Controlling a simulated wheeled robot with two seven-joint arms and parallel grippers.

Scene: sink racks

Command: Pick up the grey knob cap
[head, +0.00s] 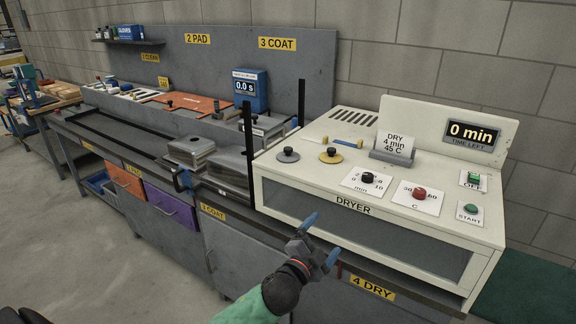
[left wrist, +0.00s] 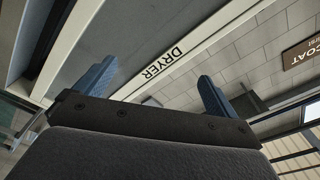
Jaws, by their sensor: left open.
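The grey knob cap (head: 288,155), a flat grey disc with a black knob on top, sits on the top of the white dryer (head: 345,207), near its left front edge. A similar yellow knob cap (head: 330,156) sits just to its right. My left gripper (head: 321,240) is open and empty in front of the dryer's front face, lower than the grey cap and apart from it. In the left wrist view, the two blue fingers of the left gripper (left wrist: 153,90) stand wide apart, with the dryer's lettering beyond them. The grey cap does not show there. My right gripper is not in view.
The dryer top also carries a sign stand (head: 393,155), a black dial (head: 367,178), a red dial (head: 419,193) and a green button (head: 470,208). Dark upright posts (head: 248,150) rise at the dryer's left. A metal box (head: 190,150) stands farther left.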

